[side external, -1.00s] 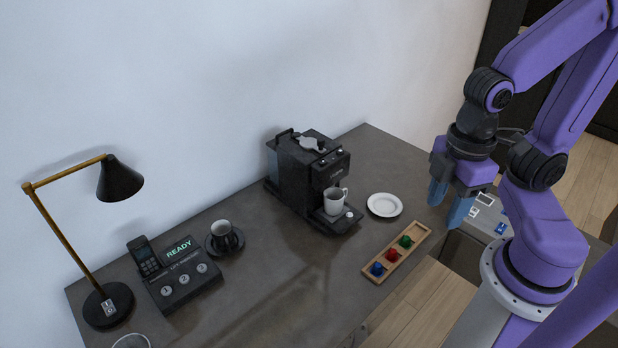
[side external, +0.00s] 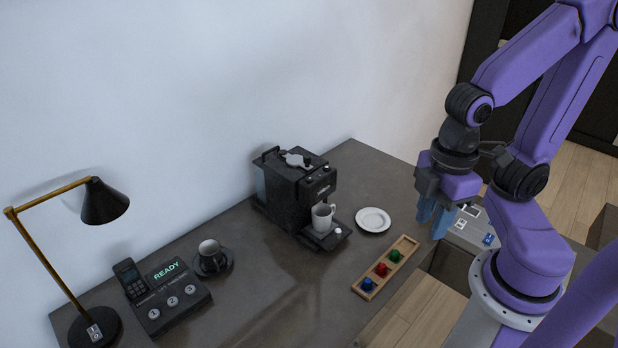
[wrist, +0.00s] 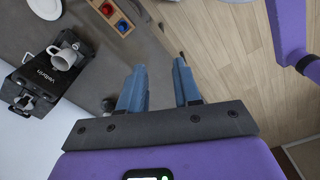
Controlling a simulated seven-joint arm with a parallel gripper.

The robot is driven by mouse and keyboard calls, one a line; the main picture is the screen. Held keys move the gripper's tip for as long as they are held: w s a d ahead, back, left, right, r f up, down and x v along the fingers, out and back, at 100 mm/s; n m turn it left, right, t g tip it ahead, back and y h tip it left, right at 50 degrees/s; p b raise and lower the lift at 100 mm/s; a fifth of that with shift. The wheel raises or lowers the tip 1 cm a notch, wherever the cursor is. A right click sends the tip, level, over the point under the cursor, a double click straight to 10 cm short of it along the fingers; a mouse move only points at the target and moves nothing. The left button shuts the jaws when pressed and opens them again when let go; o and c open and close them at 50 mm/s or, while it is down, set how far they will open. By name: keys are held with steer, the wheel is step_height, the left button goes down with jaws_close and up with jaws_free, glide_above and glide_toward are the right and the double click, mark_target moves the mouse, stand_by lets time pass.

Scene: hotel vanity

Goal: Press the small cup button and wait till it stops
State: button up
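The black coffee machine (side external: 285,198) stands against the wall; it also shows at the left of the wrist view (wrist: 35,88). A white cup (side external: 322,216) stands on its drip tray, and shows in the wrist view (wrist: 66,54). Small round light-coloured controls (side external: 325,168) sit on the machine's upper front; a pale round one (side external: 338,230) is low by the tray. I cannot tell which is the small cup button. My gripper (side external: 432,222) hangs right of the machine, well apart from it. In the wrist view its blue fingers (wrist: 160,87) are spread with nothing between.
A white plate (side external: 373,219) and a wooden tray (side external: 409,242) with blue, red and green knobs lie between machine and gripper. A dark cup (side external: 210,254), a panel reading READY (side external: 170,300), a phone (side external: 130,278) and a lamp (side external: 104,203) stand left. The front counter is clear.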

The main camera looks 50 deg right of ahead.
jaws_close()
stand_by(1.5)
